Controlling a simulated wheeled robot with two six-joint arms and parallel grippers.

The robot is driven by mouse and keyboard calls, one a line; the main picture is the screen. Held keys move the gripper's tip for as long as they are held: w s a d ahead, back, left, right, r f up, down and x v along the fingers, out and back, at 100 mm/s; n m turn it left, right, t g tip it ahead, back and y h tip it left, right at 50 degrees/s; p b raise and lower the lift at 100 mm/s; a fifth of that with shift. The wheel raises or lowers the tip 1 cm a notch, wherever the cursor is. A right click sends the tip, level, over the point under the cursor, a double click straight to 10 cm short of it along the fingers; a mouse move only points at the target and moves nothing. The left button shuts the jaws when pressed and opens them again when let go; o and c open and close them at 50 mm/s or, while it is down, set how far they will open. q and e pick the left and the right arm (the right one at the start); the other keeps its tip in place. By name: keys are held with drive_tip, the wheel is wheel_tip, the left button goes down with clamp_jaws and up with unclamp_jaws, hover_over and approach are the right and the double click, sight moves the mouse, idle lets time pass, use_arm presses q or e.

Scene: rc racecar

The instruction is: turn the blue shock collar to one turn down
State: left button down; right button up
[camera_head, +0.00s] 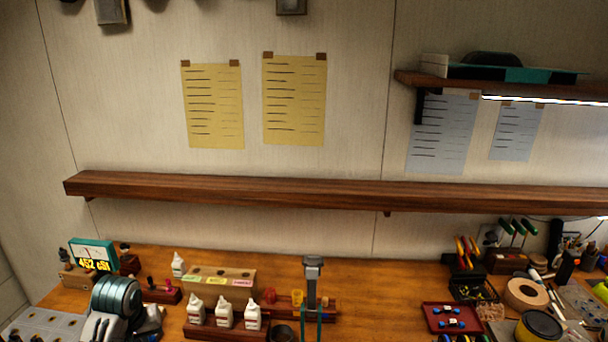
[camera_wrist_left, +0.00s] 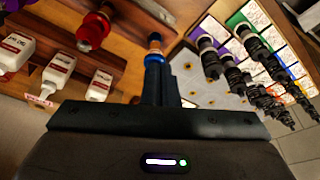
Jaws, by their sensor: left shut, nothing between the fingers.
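In the left wrist view my left gripper (camera_wrist_left: 157,76) shows as two narrow dark fingers close together, shut and empty. A bright blue ring (camera_wrist_left: 155,58), which looks like the blue shock collar, shows just beyond the fingertips. It sits on a slim dark part with a copper-coloured top, against a wooden surface. I cannot tell whether the fingers touch it, and its marks are too small to read. My right gripper is in neither view.
Several black shocks (camera_wrist_left: 235,75) stand over coloured cards on the right. The head view shows a grey upright stand (camera_head: 312,268), a red tray (camera_head: 451,318) and a wall shelf (camera_head: 300,190).

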use_arm(q)
drive_tip(key=shift+r, duration=0.25)
drive_tip(key=f+m+h, duration=0.1)
drive_tip(key=m, duration=0.3)
drive_tip(key=a+f+m+g+h, duration=0.1)
drive_tip(key=m, duration=0.2)
drive_tip(key=a+f+m+h, duration=0.1)
drive_tip(key=f+m, duration=0.1)
drive_tip(key=m, duration=0.2)
drive_tip(key=shift+w+a+m+g+h, duration=0.25)
drive_tip(key=shift+w+m+g+h, duration=0.05)
drive_tip(key=shift+w+h, duration=0.1)
drive_tip(key=shift+s+d+f+b, duration=0.15)
drive_tip(key=shift+f+b, duration=0.3)
drive_tip(key=shift+f, duration=0.4)
